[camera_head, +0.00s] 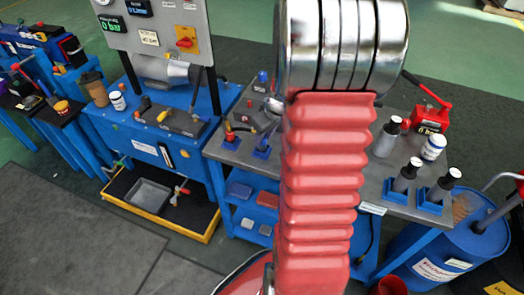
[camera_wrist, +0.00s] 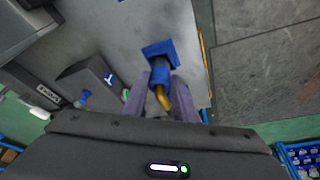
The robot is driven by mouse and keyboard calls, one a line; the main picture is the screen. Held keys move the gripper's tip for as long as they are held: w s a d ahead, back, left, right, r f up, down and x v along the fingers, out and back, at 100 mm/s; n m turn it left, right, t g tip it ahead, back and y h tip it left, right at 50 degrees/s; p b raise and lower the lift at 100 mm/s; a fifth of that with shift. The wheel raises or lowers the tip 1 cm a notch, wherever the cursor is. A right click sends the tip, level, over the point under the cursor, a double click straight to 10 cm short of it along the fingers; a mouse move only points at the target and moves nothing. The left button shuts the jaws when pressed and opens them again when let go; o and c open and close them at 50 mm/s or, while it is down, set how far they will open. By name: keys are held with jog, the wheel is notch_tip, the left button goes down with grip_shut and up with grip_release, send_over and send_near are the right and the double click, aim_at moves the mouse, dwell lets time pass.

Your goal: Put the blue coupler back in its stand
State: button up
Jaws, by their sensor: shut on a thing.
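The blue coupler (camera_wrist: 158,77), with a bent brass end, is between the two fingers of my gripper (camera_wrist: 160,103) in the wrist view. My gripper is shut on it. Its far end meets or overlaps a square blue stand (camera_wrist: 160,49) on the grey bench; I cannot tell how deep it sits in the stand. In the head view a blue stand (camera_head: 262,152) shows on the bench left of my arm; my arm hides the gripper and much of the bench middle there.
Left of that stand, a red coupler (camera_head: 229,131) stands in another blue stand (camera_head: 232,143). Dark bottles in blue stands (camera_head: 429,204) and a red tool (camera_head: 430,118) are on the right. In the wrist view a dark block (camera_wrist: 95,82) lies left of the fingers.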

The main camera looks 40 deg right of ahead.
jog(key=shift+f, duration=0.25)
jog(key=shift+f, duration=0.6)
jog(key=o, duration=1.2)
jog(key=shift+v, duration=2.5)
jog(key=shift+r, duration=0.1)
jog(key=v, duration=1.3)
jog(key=shift+r, duration=0.25)
